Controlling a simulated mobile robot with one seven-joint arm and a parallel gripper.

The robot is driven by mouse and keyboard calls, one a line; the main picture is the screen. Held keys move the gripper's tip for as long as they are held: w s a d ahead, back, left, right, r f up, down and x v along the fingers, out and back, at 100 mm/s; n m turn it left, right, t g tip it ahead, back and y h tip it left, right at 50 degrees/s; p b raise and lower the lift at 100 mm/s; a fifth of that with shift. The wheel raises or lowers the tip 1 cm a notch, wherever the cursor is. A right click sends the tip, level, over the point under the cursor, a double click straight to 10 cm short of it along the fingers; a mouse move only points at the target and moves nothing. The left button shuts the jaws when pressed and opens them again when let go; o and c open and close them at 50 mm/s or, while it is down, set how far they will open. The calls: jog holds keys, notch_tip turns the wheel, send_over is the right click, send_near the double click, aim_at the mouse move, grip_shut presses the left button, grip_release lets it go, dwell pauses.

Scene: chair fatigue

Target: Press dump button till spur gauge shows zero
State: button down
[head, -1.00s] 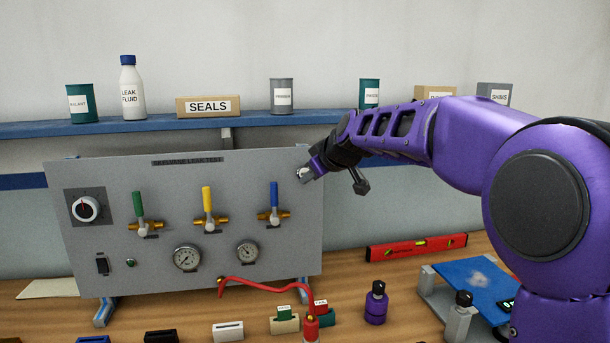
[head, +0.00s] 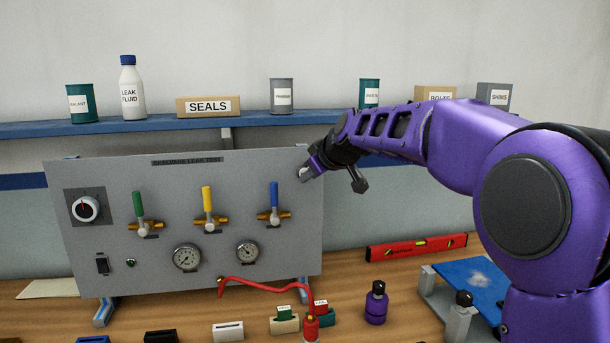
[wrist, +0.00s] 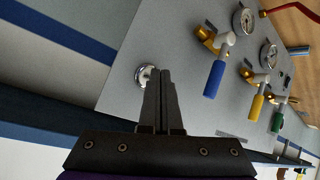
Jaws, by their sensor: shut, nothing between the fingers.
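The grey test panel (head: 170,185) carries a chrome-ringed round button near its upper right corner; the button (wrist: 145,75) shows in the wrist view, partly covered by my fingers. My gripper (wrist: 161,72) is shut and empty, with its tips over or just beside the button; contact cannot be told. In the head view, my gripper (head: 304,174) is at the panel's upper right. Two dial gauges, a larger left gauge (head: 187,257) and a smaller right gauge (head: 247,252), sit low on the panel. Their needles and labels are too small to read, so I cannot tell which is the spur gauge.
Green (head: 138,205), yellow (head: 208,198) and blue (head: 274,195) valve levers stand upright on the panel. A knob (head: 85,208) is at left. A red hose (head: 265,288) runs along the panel's lower edge. A red level (head: 416,247) lies on the bench at right.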

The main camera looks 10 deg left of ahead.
jog(key=shift+w+a, duration=0.2)
jog(key=shift+w, duration=0.1)
dwell(0.4)
jog(key=shift+s, duration=0.1)
jog(key=shift+s+d+b, duration=0.35)
jog(key=shift+s+b, duration=0.25)
jog(key=shift+b, duration=0.25)
jog(key=s+b, duration=0.1)
jog(key=s+d+b, duration=0.1)
jog(key=s+b, duration=0.1)
jog(key=s+d+b, duration=0.1)
jog(key=shift+s+d+b, duration=0.1)
jog(key=shift+s+b, duration=0.15)
jog(key=shift+b, duration=0.05)
dwell(0.5)
